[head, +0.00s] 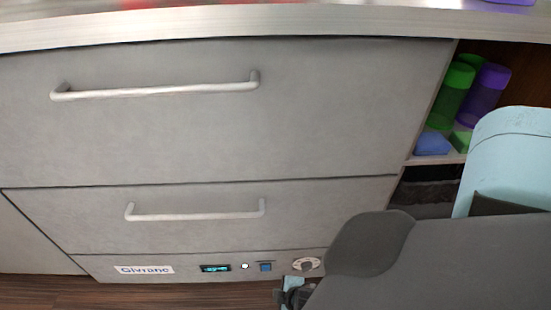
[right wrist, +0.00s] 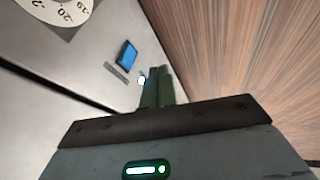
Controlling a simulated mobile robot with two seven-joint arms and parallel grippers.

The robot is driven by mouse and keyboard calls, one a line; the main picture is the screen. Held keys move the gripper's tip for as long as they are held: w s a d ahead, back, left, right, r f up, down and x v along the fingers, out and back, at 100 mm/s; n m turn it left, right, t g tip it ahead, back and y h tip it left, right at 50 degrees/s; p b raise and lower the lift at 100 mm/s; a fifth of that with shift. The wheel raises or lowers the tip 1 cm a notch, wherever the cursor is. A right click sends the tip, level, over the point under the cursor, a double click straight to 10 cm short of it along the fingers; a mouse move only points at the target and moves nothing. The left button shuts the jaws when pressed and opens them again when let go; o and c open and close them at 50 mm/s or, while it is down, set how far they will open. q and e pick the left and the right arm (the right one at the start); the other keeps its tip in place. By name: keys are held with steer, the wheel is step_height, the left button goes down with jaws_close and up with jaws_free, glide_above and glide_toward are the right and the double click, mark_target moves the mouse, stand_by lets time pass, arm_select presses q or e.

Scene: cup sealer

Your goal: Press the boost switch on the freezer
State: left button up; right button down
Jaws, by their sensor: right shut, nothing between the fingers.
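The freezer (head: 225,222) is a grey drawer unit with a control strip along its bottom edge. A small blue square switch (head: 265,267) sits on that strip between a white round light and a knob; I take it as the boost switch. It also shows in the right wrist view (right wrist: 127,55), tilted, with a dark label bar beside it. My right gripper (right wrist: 158,74) is shut and empty, its fingertips close to the light and a little to the side of the switch. In the head view my right gripper (head: 288,296) is partly hidden by my arm. My left gripper is out of view.
The strip also carries a display (head: 215,268), the white light (head: 245,266) and a numbered dial knob (head: 306,264). Two bar handles (head: 155,91) (head: 195,214) stick out above. A shelf with green and purple cups (head: 488,92) is at right. Wooden floor (right wrist: 245,50) lies below.

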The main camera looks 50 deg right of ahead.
steer(key=shift+s+a+r+p, duration=0.3)
steer(key=shift+s+r+p, duration=0.05)
steer(key=shift+s+r, duration=0.45)
